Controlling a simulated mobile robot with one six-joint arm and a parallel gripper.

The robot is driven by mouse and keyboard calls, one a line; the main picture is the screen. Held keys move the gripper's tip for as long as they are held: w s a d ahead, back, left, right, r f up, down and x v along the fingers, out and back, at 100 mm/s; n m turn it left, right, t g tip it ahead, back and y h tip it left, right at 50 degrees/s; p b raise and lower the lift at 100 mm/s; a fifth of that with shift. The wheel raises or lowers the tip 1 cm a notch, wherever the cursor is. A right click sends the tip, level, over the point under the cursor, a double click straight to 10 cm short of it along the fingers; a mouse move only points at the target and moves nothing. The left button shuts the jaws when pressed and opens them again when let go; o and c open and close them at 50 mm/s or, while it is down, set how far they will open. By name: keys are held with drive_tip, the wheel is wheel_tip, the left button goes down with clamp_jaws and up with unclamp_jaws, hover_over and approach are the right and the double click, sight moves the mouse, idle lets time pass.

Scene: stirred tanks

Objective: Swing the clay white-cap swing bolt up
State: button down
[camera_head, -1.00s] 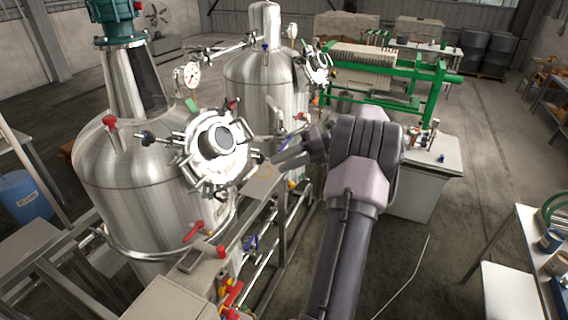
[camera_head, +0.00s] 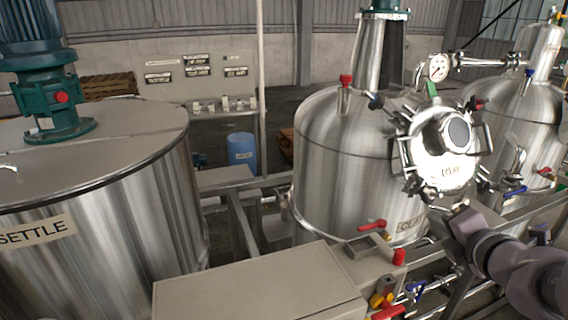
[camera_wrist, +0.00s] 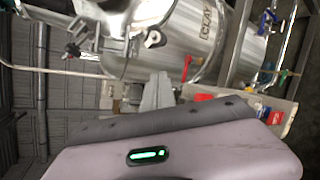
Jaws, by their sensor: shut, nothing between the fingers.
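The clay tank (camera_head: 335,150) is a steel vessel with a round, bright manway cover (camera_head: 440,165) facing right, ringed by swing bolts. Its CLAY label (camera_wrist: 209,20) also shows in the wrist view. A white-capped bolt end (camera_wrist: 153,39) shows near the cover's edge in the wrist view, with a dark-capped one (camera_wrist: 72,50) to its left. In the head view I cannot pick out the white cap. My gripper (camera_wrist: 157,92) is shut and empty, below the white cap in the wrist picture and apart from it. In the head view my arm reaches in from the lower right.
A settle tank (camera_head: 100,200) stands at left, with a beige box top (camera_head: 260,285) in front. Red-handled valves (camera_head: 372,225) and pipes lie below the clay tank. Another steel tank (camera_head: 510,120) stands at right. A blue drum (camera_head: 241,150) is behind.

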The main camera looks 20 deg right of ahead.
sight(427, 197)
drive_tip(key=shift+w+d+f, duration=0.15)
drive_tip(key=shift+w+d, duration=1.1)
drive_tip(key=shift+w, duration=0.2)
drive_tip(key=shift+w+d+f, duration=0.1)
drive_tip(key=shift+w+d, duration=1.1)
drive_tip(key=shift+w, duration=0.2)
